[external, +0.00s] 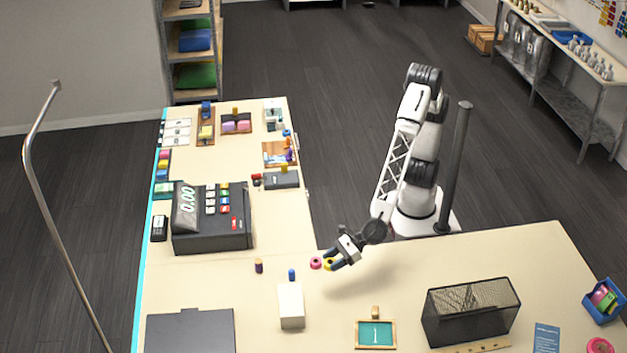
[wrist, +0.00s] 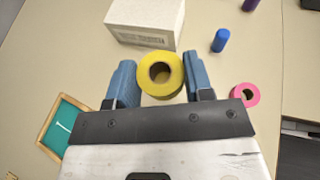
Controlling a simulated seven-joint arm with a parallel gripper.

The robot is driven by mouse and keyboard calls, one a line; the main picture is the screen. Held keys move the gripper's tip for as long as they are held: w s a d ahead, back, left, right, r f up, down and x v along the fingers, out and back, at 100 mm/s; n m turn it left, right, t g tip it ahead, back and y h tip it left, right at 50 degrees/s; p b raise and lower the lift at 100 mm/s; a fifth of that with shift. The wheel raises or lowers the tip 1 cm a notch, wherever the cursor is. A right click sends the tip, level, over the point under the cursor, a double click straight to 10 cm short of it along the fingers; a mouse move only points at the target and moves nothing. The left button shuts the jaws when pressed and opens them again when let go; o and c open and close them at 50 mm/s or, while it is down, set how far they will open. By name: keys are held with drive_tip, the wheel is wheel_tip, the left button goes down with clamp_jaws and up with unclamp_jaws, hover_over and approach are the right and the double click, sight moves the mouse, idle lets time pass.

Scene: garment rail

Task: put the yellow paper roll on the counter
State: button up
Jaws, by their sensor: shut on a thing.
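The yellow paper roll (wrist: 178,88) sits between the two blue fingers of my gripper (wrist: 160,86) in the wrist view, its hole facing the camera. My gripper is shut on it. In the external view my gripper (external: 334,262) is low over the counter (external: 390,283), and a sliver of the yellow roll (external: 327,265) shows at its fingertips. I cannot tell whether the roll touches the counter. A pink roll (external: 315,263) stands just left of the fingers; it also shows in the wrist view (wrist: 252,96).
A white box (external: 290,306) and a blue cylinder (external: 292,275) stand close by, with a dark purple cylinder (external: 259,266) further left. A cash register (external: 212,220), a framed green board (external: 376,333) and a black mesh basket (external: 470,310) are around. The counter right of my gripper is clear.

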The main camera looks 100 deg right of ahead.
drive_tip(key=w+d+n+g+y, duration=0.2)
drive_tip(key=w+d+n+y, duration=0.2)
drive_tip(key=w+d, duration=0.5)
drive_tip(key=shift+w+d+r+y, duration=0.2)
drive_tip(key=shift+w+r+y, duration=0.05)
drive_tip(key=shift+r+y, duration=0.1)
idle(0.7)
drive_tip(key=shift+s+a+f+n+g, duration=0.1)
drive_tip(key=shift+s+n+g, duration=0.05)
drive_tip(key=shift+n+g, duration=0.15)
idle(0.8)
